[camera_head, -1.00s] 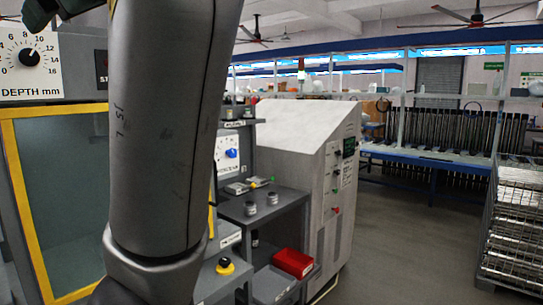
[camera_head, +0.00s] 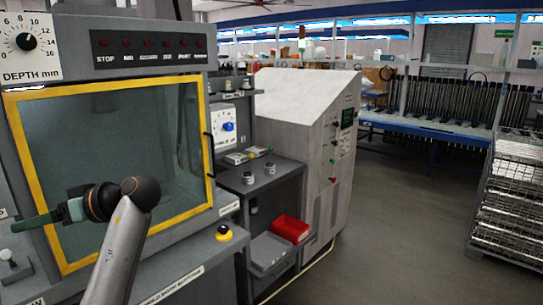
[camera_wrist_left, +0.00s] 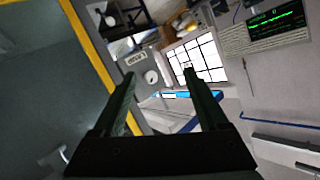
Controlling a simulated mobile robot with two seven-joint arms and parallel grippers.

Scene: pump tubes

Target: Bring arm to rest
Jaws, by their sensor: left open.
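My left arm rises from the bottom of the head view and bends at a dark wrist joint in front of the machine's glass door (camera_head: 110,130). My left gripper (camera_head: 22,224) points left there, at the lower left of that door. In the left wrist view its two dark green fingers (camera_wrist_left: 158,78) stand wide apart, with nothing between them. Whether it touches the machine cannot be told. My right gripper is in neither view.
The yellow-framed machine has a depth dial (camera_head: 27,42) and a yellow-and-black button (camera_head: 223,233). A dark side table (camera_head: 262,178) has a red bin (camera_head: 290,229) below it. A grey cabinet (camera_head: 310,130) stands beyond. A wire rack (camera_head: 510,215) is at right; the floor (camera_head: 400,230) between is clear.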

